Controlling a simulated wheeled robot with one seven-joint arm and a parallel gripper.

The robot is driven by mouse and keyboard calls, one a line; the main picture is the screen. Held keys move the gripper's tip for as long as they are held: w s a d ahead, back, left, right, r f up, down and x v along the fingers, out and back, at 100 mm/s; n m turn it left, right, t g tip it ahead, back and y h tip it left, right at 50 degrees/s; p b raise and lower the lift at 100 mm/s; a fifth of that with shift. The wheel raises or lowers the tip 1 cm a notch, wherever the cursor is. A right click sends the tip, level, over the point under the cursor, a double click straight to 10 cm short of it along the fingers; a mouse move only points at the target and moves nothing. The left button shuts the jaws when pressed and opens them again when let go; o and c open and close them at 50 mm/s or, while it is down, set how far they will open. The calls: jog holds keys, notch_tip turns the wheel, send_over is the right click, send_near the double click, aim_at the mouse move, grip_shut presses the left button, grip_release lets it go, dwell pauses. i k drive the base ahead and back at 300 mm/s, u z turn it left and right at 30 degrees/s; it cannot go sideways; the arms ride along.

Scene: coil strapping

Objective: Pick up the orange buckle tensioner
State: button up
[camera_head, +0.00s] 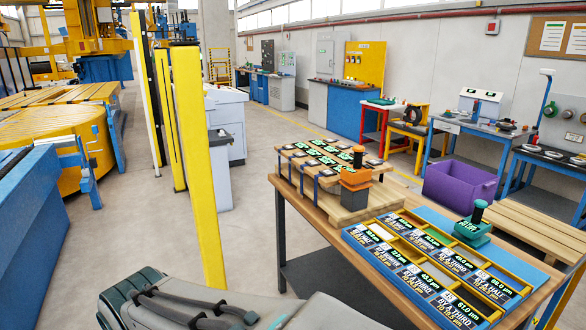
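The orange buckle tensioner (355,178) has an orange body and a dark upright knob on top. It stands at the front right corner of a wooden pallet-like stand (345,213) on the workbench (306,200). A grey block-like part shows just below its orange body; I cannot tell if it is part of the tool. A similar green tool (474,230) with a dark knob stands at the right side of the labelled tray. Part of my grey arm lies across the bottom left, apart from the tensioner. My gripper fingers do not show.
A yellow-and-blue tray (516,302) with several labelled compartments lies in front of the stand. Several dark strapped pieces with green labels (322,160) sit behind the tensioner. A yellow post (200,170) stands left of the bench. A purple crate (459,187) is beyond it.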

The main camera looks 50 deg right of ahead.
aim_at(356, 174)
jog(key=i, duration=2.2)
jog(key=z, duration=3.35)
jog(key=i, duration=1.65)
